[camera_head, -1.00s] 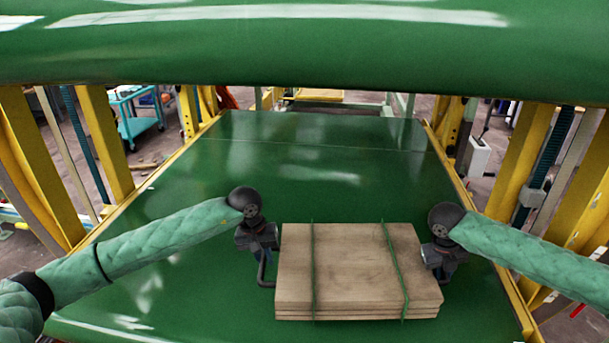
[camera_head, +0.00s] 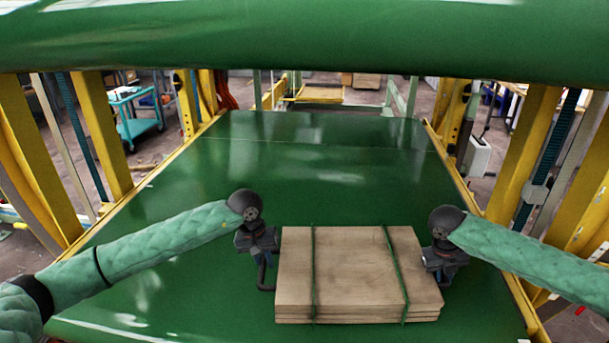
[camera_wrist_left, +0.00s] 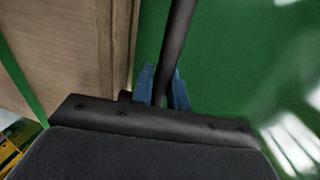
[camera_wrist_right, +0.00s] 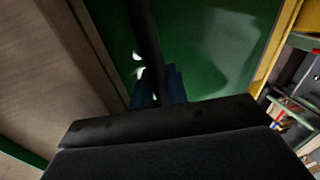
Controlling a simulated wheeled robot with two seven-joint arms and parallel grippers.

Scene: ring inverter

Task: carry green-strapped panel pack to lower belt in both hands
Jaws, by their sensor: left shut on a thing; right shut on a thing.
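The green-strapped panel pack (camera_head: 345,272) is a flat stack of pale wooden boards with two thin green straps, level in the lower middle of the head view. It is over the wide green lower belt (camera_head: 230,170); I cannot tell whether it touches it. My left gripper (camera_head: 263,255) is at the pack's left end, shut on a dark bar (camera_wrist_left: 177,45) beside the boards. My right gripper (camera_head: 442,265) is at the right end, shut on a similar dark bar (camera_wrist_right: 145,35). Both bars' joins to the pack are hidden.
A green upper belt (camera_head: 300,45) crosses the top of the head view. Yellow posts (camera_head: 103,135) and (camera_head: 520,150) stand on both sides. Yellow rails edge the lower belt. A teal cart (camera_head: 135,115) stands behind at left. The belt beyond the pack is clear.

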